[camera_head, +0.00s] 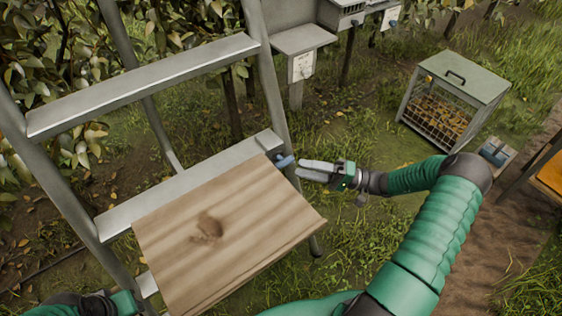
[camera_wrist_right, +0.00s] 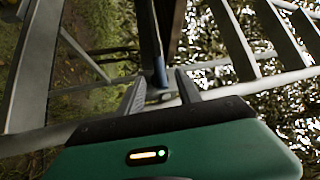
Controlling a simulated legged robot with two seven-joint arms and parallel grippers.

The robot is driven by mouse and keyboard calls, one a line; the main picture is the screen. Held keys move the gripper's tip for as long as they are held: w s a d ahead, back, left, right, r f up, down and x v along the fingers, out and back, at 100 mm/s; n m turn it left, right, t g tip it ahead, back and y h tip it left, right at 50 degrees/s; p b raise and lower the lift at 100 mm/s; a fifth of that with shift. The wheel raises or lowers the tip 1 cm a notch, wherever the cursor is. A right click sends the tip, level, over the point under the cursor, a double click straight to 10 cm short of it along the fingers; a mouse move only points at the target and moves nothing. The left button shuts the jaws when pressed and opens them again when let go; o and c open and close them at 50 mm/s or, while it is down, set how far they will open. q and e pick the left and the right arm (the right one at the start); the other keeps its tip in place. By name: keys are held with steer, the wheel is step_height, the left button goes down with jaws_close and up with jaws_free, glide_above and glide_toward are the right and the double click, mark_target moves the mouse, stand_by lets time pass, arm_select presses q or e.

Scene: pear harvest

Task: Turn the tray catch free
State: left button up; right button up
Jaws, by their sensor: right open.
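The tray catch (camera_head: 284,161) is a small blue lever at the right end of the ladder's grey tray rail, by the far corner of the wooden tray (camera_head: 270,215). My right gripper (camera_head: 303,168) is beside it on the right, its fingers pointing left toward it. In the right wrist view the blue catch (camera_wrist_right: 160,74) stands between the tips of my open right gripper (camera_wrist_right: 160,80). I cannot tell whether a finger touches it. My left gripper (camera_head: 126,302) shows in part at the bottom left, below the ladder; its jaw state is unclear.
The grey ladder (camera_head: 150,85) stands at left, its rails around the tray. A wire-sided crate (camera_head: 455,92) stands on the grass at right. Grey boxes on posts (camera_head: 303,40) stand behind. Leafy branches fill the upper left. Grass between ladder and crate is open.

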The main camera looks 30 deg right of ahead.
mark_target(288, 164)
steer(key=x, duration=0.5)
steer(key=shift+w+f, duration=0.1)
steer(key=shift+w, duration=0.5)
steer(key=shift+w+a, duration=0.25)
steer(key=shift+a, duration=0.45)
steer(key=shift+d, duration=0.2)
jaws_close()
